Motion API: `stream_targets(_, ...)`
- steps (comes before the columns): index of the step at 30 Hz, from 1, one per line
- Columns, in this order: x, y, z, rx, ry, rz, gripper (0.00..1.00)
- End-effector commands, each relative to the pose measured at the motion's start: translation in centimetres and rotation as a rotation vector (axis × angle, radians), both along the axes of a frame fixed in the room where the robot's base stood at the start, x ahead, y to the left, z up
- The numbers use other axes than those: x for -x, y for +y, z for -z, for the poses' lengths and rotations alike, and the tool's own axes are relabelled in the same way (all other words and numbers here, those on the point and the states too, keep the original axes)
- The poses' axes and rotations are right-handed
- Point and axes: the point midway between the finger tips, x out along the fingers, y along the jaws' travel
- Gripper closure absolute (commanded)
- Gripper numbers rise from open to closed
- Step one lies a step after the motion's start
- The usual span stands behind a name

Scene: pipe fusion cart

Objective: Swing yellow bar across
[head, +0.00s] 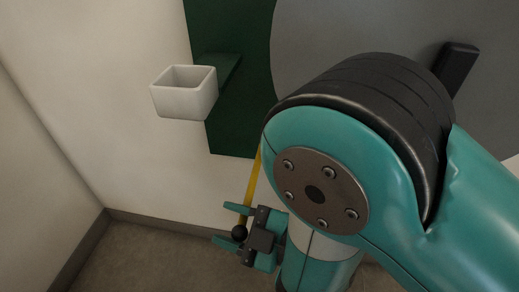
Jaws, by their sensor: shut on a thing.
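The yellow bar (252,181) shows as a thin, steep strip below the dark green panel. Its upper part is hidden behind my arm. A black ball-shaped knob (239,233) is at its lower end. My gripper (231,224) is at this lower end, with one teal finger on each side of the bar near the knob. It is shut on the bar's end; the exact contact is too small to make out.
A white open box (185,95) juts from the dark green panel (233,120) at upper left. A large grey disc (325,35) with a black handle (456,66) is behind my arm. White walls meet at left; the floor (150,262) there is clear.

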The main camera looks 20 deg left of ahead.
Motion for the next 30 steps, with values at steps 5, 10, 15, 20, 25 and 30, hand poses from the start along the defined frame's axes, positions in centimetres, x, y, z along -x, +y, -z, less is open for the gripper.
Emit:
stream_targets(5, -0.39, -0.16, 0.31, 0.011, 0.004, -0.007, 0.92)
stream_targets(10, -0.22, -0.16, 0.47, 0.014, 0.004, -0.012, 0.92)
stream_targets(15, -0.21, -0.24, 0.53, 0.017, 0.005, -0.011, 0.92)
stream_targets(20, -0.21, -0.32, 0.58, 0.018, 0.006, -0.010, 0.36)
stream_targets(25, -0.05, -0.17, 0.48, 0.015, 0.004, -0.016, 0.18)
stream_targets(30, 0.06, -0.08, 0.31, 0.012, 0.002, -0.020, 0.18)
